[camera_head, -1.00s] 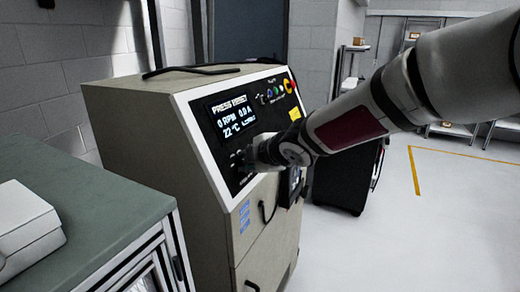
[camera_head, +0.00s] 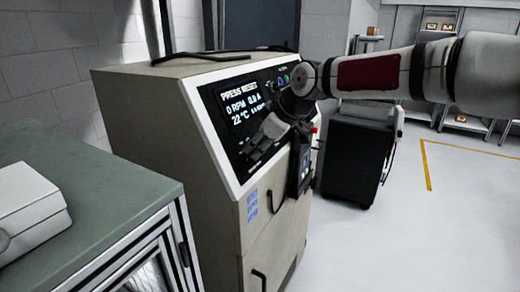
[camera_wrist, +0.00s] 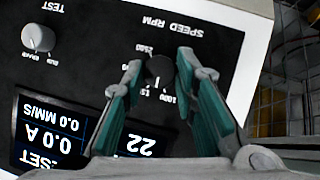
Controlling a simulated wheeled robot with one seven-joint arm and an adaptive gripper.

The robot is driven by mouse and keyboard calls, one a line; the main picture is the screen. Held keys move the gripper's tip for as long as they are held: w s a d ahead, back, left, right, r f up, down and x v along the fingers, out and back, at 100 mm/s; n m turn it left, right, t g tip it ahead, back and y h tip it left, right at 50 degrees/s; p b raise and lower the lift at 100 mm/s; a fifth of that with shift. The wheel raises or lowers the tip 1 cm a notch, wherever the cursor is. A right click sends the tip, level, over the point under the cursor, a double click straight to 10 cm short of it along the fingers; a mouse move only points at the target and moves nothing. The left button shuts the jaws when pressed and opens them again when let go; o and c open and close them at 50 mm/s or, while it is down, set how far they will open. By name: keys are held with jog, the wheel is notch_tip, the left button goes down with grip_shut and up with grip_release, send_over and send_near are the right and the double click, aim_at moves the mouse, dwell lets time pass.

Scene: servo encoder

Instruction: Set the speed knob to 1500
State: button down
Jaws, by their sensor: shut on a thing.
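The dark round speed knob (camera_wrist: 160,72) sits on the black panel under the "SPEED RPM" label, which appears upside down in the wrist view. My gripper (camera_wrist: 161,64) has one teal-padded finger on each side of it and is shut on it. A pale mark shows on the knob's lower side in that view, near partly covered scale numbers. In the head view my gripper (camera_head: 262,134) is at the panel's lower part and hides the knob. The display (camera_head: 238,104) reads "PRESS RESET", 0 RPM, 0.0 A and 22 °C.
A grey "TEST" knob (camera_wrist: 38,39) is beside the speed knob in the wrist view. Coloured buttons (camera_head: 283,80) are at the panel's upper right, close to my wrist. A green-topped bench (camera_head: 110,190) stands at the left.

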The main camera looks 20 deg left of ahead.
jog(key=m+g+b, duration=0.1)
jog(key=m, duration=0.1)
jog(key=m+g+b, duration=0.1)
jog(key=m, duration=0.1)
jog(key=shift+w+f+g+b, duration=0.1)
jog(key=shift+w+g+b, duration=0.2)
jog(key=shift+g, duration=0.1)
dwell(0.5)
jog(key=c, duration=1.3)
grip_release()
jog(key=v, duration=1.2)
jog(key=shift+w, duration=0.1)
